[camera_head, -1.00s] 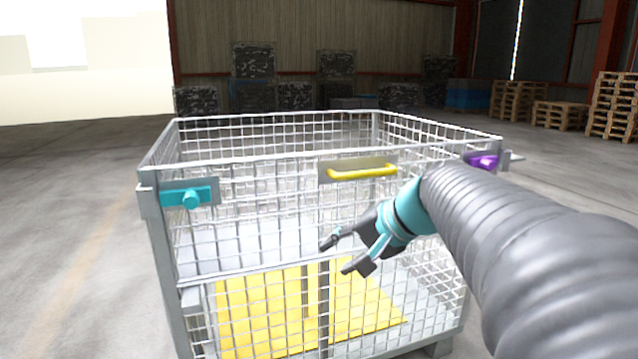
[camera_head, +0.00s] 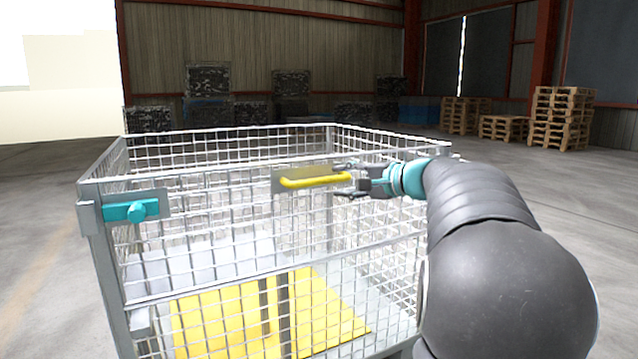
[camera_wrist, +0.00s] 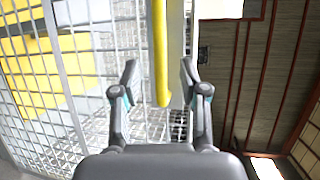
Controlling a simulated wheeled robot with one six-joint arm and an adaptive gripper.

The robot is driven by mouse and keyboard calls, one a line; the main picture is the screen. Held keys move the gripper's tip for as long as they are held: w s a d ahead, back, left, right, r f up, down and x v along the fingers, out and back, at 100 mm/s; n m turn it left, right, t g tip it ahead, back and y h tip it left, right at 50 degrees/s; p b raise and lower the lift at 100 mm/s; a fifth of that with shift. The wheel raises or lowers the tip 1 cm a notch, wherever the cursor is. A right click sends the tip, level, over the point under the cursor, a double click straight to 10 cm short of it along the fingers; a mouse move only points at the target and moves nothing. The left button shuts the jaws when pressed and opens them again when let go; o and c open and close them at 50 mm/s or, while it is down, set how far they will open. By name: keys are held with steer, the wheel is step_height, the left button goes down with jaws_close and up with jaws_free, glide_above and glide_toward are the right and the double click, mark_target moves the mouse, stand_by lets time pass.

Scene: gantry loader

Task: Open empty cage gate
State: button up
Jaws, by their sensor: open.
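The wire mesh cage (camera_head: 105,270) stands in front of me. Its upper front gate panel (camera_head: 210,215) stands upright, in line with the front. A yellow bar handle (camera_head: 315,182) on a grey plate is at the top middle of the gate. A teal latch (camera_head: 135,210) is at the left corner. The right corner's purple latch is hidden behind my arm. My gripper (camera_head: 345,180) is open at the right end of the handle. In the wrist view, the end of the yellow handle (camera_wrist: 160,50) lies between the open fingers; I cannot tell whether they touch it.
A yellow panel (camera_head: 320,310) lies inside the cage at the bottom. Wooden pallets (camera_head: 560,115) are stacked at the back right. Dark bales (camera_head: 208,80) stand along the back wall. The floor left of the cage is clear.

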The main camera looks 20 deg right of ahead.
mark_target(323, 181)
steer(key=x, duration=0.7)
steer(key=shift+a, duration=0.1)
jaws_close()
